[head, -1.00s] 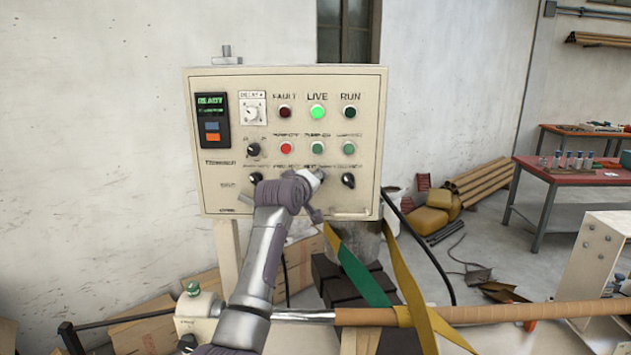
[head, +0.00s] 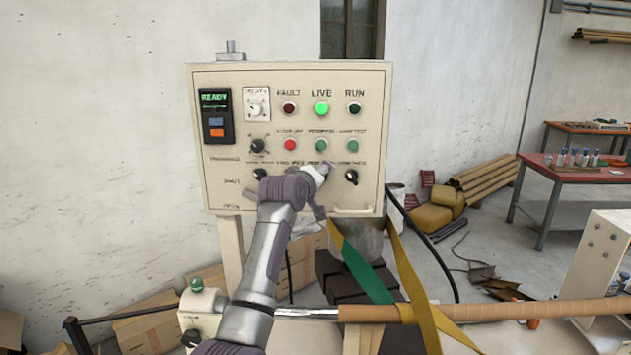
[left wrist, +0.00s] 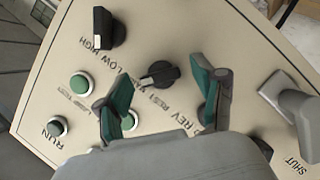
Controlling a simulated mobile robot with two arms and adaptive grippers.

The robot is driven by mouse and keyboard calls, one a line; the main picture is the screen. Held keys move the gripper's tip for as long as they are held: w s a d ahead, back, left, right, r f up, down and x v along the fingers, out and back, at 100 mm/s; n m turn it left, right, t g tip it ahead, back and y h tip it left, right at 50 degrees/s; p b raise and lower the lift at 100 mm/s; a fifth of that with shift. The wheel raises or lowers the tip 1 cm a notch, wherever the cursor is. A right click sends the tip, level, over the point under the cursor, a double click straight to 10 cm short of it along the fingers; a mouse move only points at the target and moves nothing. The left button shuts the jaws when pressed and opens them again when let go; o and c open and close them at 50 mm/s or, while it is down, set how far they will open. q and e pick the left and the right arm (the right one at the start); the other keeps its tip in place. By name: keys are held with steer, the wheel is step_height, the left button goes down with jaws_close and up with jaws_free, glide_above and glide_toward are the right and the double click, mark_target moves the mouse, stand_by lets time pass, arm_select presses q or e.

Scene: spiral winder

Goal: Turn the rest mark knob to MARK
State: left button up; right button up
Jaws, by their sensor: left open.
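The cream control panel (head: 220,85) stands upright ahead. The rest mark knob (left wrist: 158,74) is a black knob with a raised grip bar, with part of its REST lettering beside it in the left wrist view. I cannot tell for sure which mark it points to. My left gripper (left wrist: 163,85) is open, its two green fingers apart on either side of the knob in that view; contact is not visible. In the head view my left gripper (head: 322,171) is at the panel's lower middle and hides this knob. My right gripper is not in view.
A LOW/HIGH knob (left wrist: 105,28) and green buttons (left wrist: 81,84) sit close by. A grey handle-like part (left wrist: 290,105) stands out near the SHUT lettering. A wrapped roller (head: 480,311) and yellow and green straps (head: 412,280) lie below the panel.

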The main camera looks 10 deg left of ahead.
arm_select(q)
steer(key=v, duration=1.2)
steer(key=shift+f, duration=0.15)
